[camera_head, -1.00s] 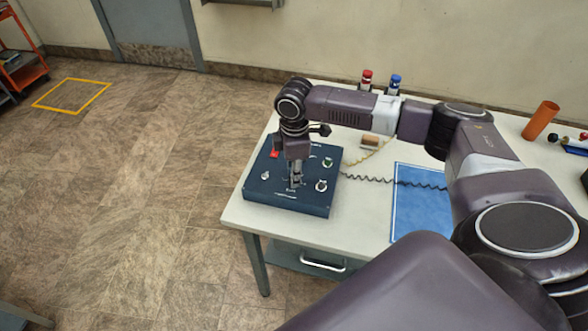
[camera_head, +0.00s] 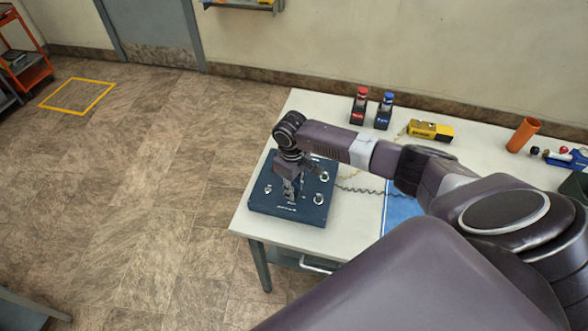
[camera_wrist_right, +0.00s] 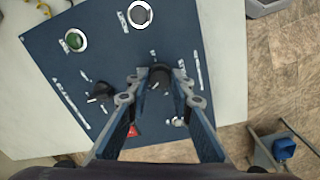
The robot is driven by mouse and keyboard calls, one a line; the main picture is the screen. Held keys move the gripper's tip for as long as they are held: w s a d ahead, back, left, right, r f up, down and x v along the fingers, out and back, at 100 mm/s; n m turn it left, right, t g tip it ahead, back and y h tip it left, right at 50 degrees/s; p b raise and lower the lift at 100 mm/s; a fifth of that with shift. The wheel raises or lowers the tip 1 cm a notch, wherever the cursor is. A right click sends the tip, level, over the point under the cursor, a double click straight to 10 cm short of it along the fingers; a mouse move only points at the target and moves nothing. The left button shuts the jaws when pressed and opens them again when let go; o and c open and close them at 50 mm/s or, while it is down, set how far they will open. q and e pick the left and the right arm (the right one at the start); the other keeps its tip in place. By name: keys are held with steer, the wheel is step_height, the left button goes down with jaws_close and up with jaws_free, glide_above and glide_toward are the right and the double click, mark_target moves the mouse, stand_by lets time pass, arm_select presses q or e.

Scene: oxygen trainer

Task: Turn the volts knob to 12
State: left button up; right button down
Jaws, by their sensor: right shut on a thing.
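The dark blue trainer panel (camera_head: 318,215) lies on the left end of the white table, and it fills much of the right wrist view (camera_wrist_right: 60,75). My right gripper (camera_head: 291,197) points down onto it. In the right wrist view its two fingers (camera_wrist_right: 158,82) stand on either side of a dark knob (camera_wrist_right: 158,72), shut on it. This looks like the volts knob, but the markings are too small and blurred to read its setting. A second black knob (camera_wrist_right: 101,91) sits beside the fingers. My left gripper is out of view.
The panel also has a green-centred socket (camera_wrist_right: 74,40), a dark white-rimmed one (camera_wrist_right: 140,15) and a red part (camera_wrist_right: 133,130). Behind stand red-topped (camera_head: 360,106) and blue-topped (camera_head: 384,111) holders, a yellow device (camera_head: 430,130) and an orange cylinder (camera_head: 523,135). A blue mat (camera_head: 400,210) lies right.

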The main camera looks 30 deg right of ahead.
steer(key=shift+r+m+p, duration=0.1)
steer(key=shift+m+p, duration=0.25)
steer(key=shift+m, duration=0.15)
steer(key=c, duration=1.7)
jaws_free()
steer(key=r, duration=1.2)
steer(key=shift+a, duration=0.25)
steer(key=shift+f, duration=0.1)
